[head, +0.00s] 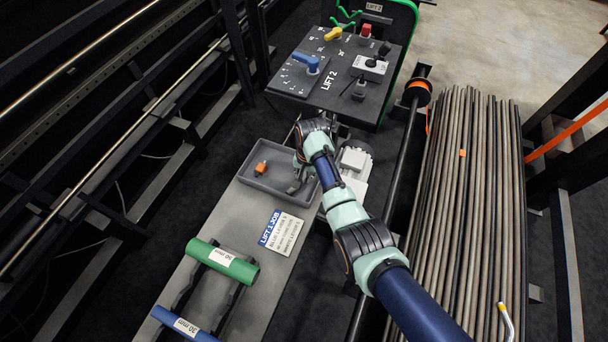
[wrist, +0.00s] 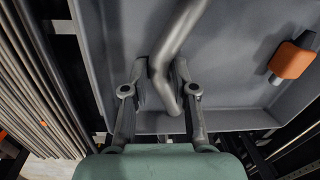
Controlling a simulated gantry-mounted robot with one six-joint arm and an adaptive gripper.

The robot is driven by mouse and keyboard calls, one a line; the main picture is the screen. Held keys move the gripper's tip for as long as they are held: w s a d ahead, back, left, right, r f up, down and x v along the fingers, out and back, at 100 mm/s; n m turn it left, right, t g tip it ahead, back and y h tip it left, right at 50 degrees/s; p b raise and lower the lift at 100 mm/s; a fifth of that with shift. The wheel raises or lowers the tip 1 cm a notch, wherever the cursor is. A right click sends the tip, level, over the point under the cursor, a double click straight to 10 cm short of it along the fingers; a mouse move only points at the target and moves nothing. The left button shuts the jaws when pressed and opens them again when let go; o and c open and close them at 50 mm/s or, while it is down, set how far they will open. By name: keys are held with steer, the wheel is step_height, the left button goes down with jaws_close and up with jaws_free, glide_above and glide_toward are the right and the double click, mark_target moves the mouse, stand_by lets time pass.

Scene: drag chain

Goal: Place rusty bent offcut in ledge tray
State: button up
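A bent rod (wrist: 176,38), the offcut, looks dull grey-brown with no clear rust in the wrist view. It runs between the fingers of my gripper (wrist: 160,72), which look closed against its sides near the bend. Its upper end runs out of the picture. The grey ledge tray (wrist: 108,52) lies beneath the rod in the wrist view; I cannot tell whether the rod touches its floor. In the head view, my gripper (head: 296,187) is at the right side of the tray (head: 262,188), and the rod there is small and hard to make out.
An orange-and-grey piece (wrist: 291,60) lies in the tray, also visible in the head view (head: 260,168). A job card (head: 286,232), a green roll (head: 222,261) and a blue roll (head: 184,324) are on the ledge. A lift control panel (head: 335,95) stands behind; long rods (head: 460,200) lie right.

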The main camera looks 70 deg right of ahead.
steer(key=shift+o, duration=1.4)
step_height(320, 180, up, 12)
steer(key=s+p, duration=0.1)
steer(key=p, duration=0.2)
steer(key=shift+r+p, duration=0.15)
steer(key=shift+p, duration=0.15)
